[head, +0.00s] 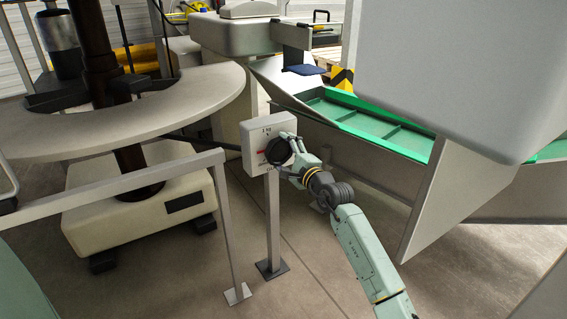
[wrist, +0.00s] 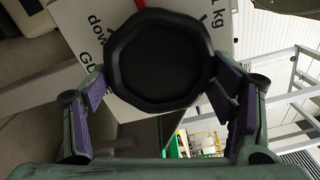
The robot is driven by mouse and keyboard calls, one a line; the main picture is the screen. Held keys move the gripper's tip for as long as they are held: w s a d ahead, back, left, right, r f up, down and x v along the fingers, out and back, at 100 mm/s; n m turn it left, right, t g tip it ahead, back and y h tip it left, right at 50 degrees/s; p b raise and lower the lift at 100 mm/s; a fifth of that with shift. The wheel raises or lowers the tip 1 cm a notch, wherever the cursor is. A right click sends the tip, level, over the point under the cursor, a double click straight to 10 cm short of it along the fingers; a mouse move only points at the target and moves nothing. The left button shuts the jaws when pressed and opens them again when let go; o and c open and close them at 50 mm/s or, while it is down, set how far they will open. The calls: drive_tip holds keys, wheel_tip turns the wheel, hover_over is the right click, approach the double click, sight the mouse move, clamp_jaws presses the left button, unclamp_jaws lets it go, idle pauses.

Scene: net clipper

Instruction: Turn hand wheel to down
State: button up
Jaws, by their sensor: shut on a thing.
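The hand wheel (head: 279,151) is a round black knob on the front of a white box on a post. In the wrist view the hand wheel (wrist: 160,58) fills the upper middle, with a scalloped rim. My gripper (head: 287,145) is at the wheel in the head view. In the wrist view my gripper (wrist: 158,90) has one purple-padded finger on each side of the wheel's rim, shut on it. The box's printed panel (wrist: 105,75) reads "down" and "kg" beside the wheel, with a red mark above it. The wheel hides part of the panel.
A metal railing (head: 120,180) stands left of the box's post (head: 272,220). A large round table (head: 140,115) is behind the railing. A green-lined chute (head: 370,125) and a large grey housing (head: 460,70) are at the right. Floor in front of the post is clear.

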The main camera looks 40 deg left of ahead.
drive_tip(key=n+b, duration=0.5)
drive_tip(key=b, duration=0.1)
drive_tip(key=n+b, duration=0.3)
drive_tip(key=shift+r+b, duration=0.3)
drive_tip(key=shift+n, duration=0.4)
drive_tip(key=o, duration=1.1)
drive_tip(key=shift+o, duration=0.2)
drive_tip(key=shift+d, duration=0.1)
drive_tip(key=v, duration=1.2)
drive_tip(key=shift+s, duration=0.1)
